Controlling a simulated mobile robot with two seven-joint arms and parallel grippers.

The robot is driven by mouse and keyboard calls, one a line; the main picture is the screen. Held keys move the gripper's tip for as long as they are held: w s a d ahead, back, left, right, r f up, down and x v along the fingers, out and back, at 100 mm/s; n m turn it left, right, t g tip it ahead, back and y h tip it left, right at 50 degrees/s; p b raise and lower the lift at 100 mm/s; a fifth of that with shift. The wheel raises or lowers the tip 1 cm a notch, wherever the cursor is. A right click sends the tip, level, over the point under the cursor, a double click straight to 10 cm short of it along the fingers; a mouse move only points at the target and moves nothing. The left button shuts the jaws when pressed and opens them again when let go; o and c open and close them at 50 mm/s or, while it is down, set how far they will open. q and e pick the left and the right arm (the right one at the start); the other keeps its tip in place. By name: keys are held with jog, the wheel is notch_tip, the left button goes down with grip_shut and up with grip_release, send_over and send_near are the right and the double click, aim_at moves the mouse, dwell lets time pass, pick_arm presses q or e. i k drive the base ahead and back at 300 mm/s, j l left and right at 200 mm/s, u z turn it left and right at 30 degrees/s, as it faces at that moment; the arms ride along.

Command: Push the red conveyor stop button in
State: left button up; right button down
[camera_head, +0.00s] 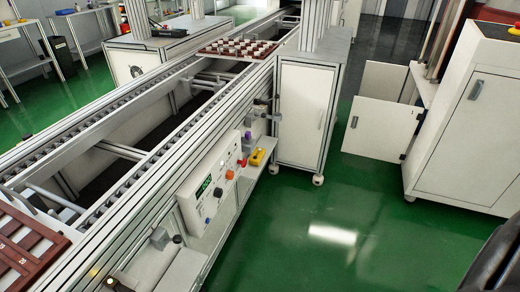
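A white control panel (200,208) is mounted on the near side of the conveyor frame, with a small green display (203,186). An orange-red button (229,174) and a small red button (243,162) are near its right end. They are too small for me to tell how far either is pressed. Neither of my grippers is in view, and nothing is touching the panel.
A yellow box (257,157) sits just right of the panel. The conveyor (150,150) runs diagonally, with a brown tray (35,240) at lower left and a tray of pots (238,48) farther along. White cabinets (303,110) stand at right. Green floor (320,225) before the panel is clear.

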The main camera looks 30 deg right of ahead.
aim_at(244, 162)
jog(key=i+l, duration=0.15)
jog(key=l, duration=0.2)
jog(key=i+l, duration=0.1)
jog(key=l, duration=0.3)
jog(key=i+l, duration=0.15)
jog(key=l, duration=0.2)
jog(key=i+l, duration=0.15)
jog(key=l, duration=0.2)
jog(key=i+l, duration=0.1)
jog(key=l, duration=0.3)
